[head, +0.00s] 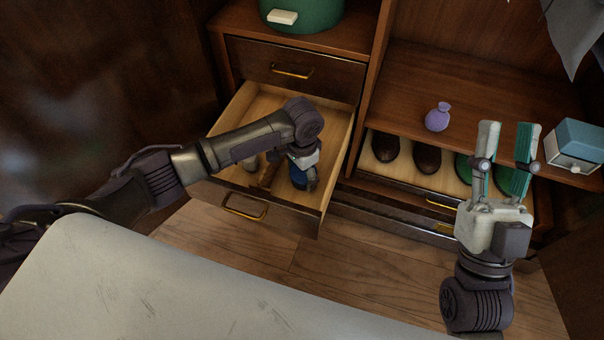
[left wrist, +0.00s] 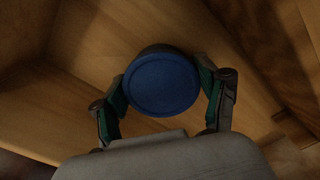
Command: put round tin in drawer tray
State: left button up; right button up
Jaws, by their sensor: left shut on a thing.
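The round tin is blue. It shows at the front of the open drawer in the head view (head: 298,177) and face-on in the left wrist view (left wrist: 163,84). My left gripper (head: 304,168) reaches down into the drawer and is shut on the tin, one finger on each side. Whether the tin touches the drawer floor I cannot tell. The drawer tray (head: 236,117) is pale wood and pulled out, with its back part bare. My left forearm hides some of it. My right gripper (head: 505,158) is raised at the right, open and empty.
A brown object (head: 268,176) and a pale one lie left of the tin in the drawer. A purple pouch (head: 438,117) and a blue-white box (head: 575,146) stand on the right shelf, shoes below. A green container (head: 302,12) stands above the drawers.

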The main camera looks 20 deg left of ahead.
pick_arm(q)
jog(key=shift+f, duration=0.1)
jog(key=o, duration=1.3)
jog(key=shift+o, duration=0.2)
